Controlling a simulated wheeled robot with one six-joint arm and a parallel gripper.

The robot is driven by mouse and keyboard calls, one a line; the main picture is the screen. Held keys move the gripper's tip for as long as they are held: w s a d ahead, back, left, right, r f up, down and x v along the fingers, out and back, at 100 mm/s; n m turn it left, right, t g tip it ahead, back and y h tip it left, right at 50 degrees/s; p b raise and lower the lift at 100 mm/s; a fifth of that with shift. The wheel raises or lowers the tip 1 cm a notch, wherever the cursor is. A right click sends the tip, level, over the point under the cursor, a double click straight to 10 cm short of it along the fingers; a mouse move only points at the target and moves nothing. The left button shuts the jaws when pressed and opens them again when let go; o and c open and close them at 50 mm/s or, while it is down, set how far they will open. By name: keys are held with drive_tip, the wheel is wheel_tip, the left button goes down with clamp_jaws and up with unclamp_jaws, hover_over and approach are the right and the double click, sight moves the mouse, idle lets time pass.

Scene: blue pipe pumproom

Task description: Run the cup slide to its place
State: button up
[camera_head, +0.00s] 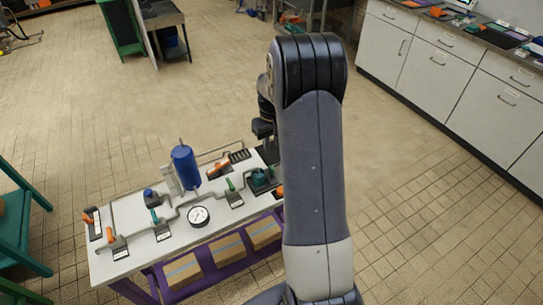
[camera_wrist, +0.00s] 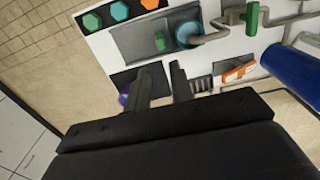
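My gripper (camera_wrist: 160,72) is open in the wrist view, with its two dark fingers apart and nothing clearly held between them. It is over the edge of the white bench top (camera_wrist: 105,52). A teal round cup (camera_wrist: 188,35) sits on a grey plate (camera_wrist: 132,42) beyond the fingertips, with a green knob (camera_wrist: 160,42) beside it. I take this to be the cup slide, but cannot be sure. The cup also shows in the head view (camera_head: 259,178). A purple rounded piece (camera_wrist: 123,99) is beside the left finger, partly hidden by it. My arm hides part of the bench's right end in the head view.
A blue cylinder (camera_head: 185,167) stands upright on the bench among grey pipes, several levers and a round gauge (camera_head: 198,216). A slotted black block (camera_head: 239,156) is near the bench's back edge. White cabinets (camera_head: 437,58) line the right; tiled floor between is clear.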

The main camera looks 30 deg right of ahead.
sight(272, 167)
wheel_tip(272, 167, down, 10)
drive_tip(key=shift+s+f+p, duration=0.1)
drive_tip(key=shift+f+p, duration=0.1)
drive_tip(key=shift+p, duration=0.9)
clamp_jaws()
